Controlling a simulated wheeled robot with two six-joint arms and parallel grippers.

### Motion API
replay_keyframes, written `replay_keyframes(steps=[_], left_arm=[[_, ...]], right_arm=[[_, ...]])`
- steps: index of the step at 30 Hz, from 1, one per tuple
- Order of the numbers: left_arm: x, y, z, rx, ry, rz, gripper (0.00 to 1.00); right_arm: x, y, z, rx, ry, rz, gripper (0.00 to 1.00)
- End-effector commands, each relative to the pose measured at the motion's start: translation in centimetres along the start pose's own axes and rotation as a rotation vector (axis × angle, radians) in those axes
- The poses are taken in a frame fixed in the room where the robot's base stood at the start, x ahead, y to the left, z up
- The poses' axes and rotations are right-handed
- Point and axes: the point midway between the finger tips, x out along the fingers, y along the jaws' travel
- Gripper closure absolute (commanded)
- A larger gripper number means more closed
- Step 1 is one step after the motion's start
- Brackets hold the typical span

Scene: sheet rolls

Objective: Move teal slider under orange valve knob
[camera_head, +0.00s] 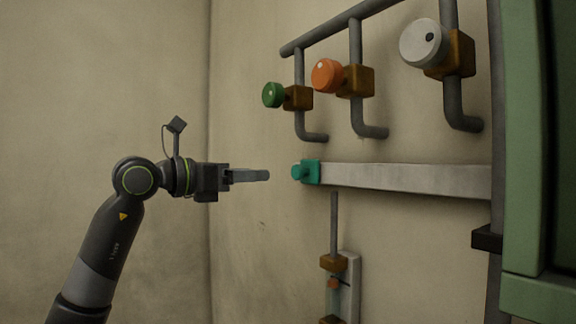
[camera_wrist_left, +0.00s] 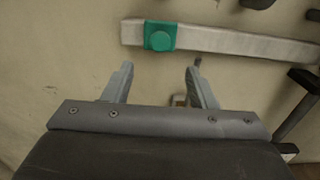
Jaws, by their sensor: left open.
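The teal slider (camera_head: 308,172) sits at the left end of a pale horizontal rail (camera_head: 410,180) on the wall. The orange valve knob (camera_head: 326,75) is above the rail, up and slightly right of the slider. My left gripper (camera_head: 268,175) is open and empty, pointing at the wall just left of the slider and apart from it. In the left wrist view, the slider (camera_wrist_left: 160,36) is beyond the open fingers (camera_wrist_left: 158,82), on the rail (camera_wrist_left: 225,40). My right gripper does not show.
A green knob (camera_head: 272,95) is left of the orange one, and a larger white knob (camera_head: 424,42) is to the right. Grey pipes (camera_head: 356,115) run down above the rail. A vertical rod and gauge (camera_head: 345,285) are below it. A green cabinet frame (camera_head: 522,150) stands at right.

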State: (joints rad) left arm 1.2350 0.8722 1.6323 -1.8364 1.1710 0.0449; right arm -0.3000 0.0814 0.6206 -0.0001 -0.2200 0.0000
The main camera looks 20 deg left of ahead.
Motion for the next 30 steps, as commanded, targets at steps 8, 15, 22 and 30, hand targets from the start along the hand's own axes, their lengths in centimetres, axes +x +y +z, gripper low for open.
replay_keyframes(steps=[8,15,22,30], left_arm=[[5.1,-0.1,0.4,-0.004,0.0,-0.004,0.48],[8.5,-0.1,0.2,-0.003,0.0,-0.003,0.48],[9.6,0.0,0.0,-0.001,0.0,0.0,0.48],[9.6,0.0,0.0,0.0,0.0,0.0,0.52]], right_arm=[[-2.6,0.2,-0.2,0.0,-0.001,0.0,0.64],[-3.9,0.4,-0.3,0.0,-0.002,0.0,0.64],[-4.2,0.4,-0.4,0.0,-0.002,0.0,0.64],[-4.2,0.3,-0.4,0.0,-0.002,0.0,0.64]])
